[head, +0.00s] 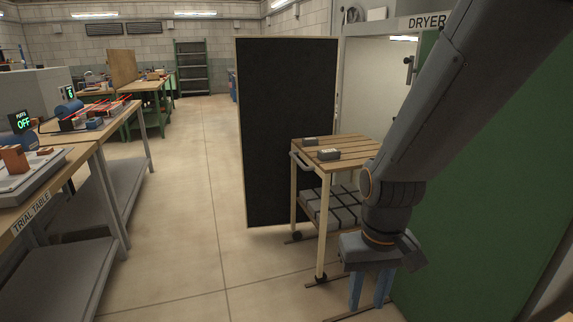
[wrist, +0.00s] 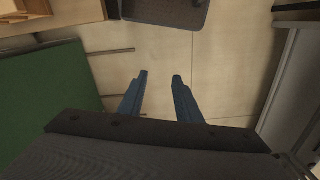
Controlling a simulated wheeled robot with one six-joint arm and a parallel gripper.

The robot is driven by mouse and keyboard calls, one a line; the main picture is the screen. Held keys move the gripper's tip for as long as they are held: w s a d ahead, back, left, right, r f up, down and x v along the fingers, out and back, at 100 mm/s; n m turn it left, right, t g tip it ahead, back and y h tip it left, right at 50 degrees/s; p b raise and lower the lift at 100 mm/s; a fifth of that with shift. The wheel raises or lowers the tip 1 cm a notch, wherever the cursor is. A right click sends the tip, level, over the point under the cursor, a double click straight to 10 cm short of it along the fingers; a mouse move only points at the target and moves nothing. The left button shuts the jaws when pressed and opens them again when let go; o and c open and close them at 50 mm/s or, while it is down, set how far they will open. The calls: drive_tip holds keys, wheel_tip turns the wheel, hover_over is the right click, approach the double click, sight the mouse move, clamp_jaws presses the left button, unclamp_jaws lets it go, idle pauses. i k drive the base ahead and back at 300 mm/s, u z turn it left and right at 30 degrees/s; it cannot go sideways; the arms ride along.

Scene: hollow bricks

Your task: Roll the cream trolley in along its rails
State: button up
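The cream trolley (head: 295,195) stands in front of the dryer in the head view. It has cream legs, a slatted wooden top and a handle (head: 300,162) on its left side. Two grey hollow bricks (head: 329,154) sit on top, and several more (head: 325,208) lie on the lower shelf. My arm hides its right part. Dark rails (head: 350,312) show on the floor, and also in the wrist view (wrist: 111,51). My gripper (head: 370,290) points down, low and nearer to me than the trolley. Its blue fingers are apart and empty in the wrist view (wrist: 160,77).
The dryer's green side (head: 490,190) is close on the right. A tall black panel (head: 285,130) stands upright behind the trolley. The trial table (head: 75,170) is on the left. The floor (head: 190,220) between table and trolley is clear.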

sight(334, 210)
drive_tip(key=k, duration=0.55)
drive_tip(key=u, duration=0.3)
drive_tip(key=i, duration=2.2)
drive_tip(key=u, duration=0.05)
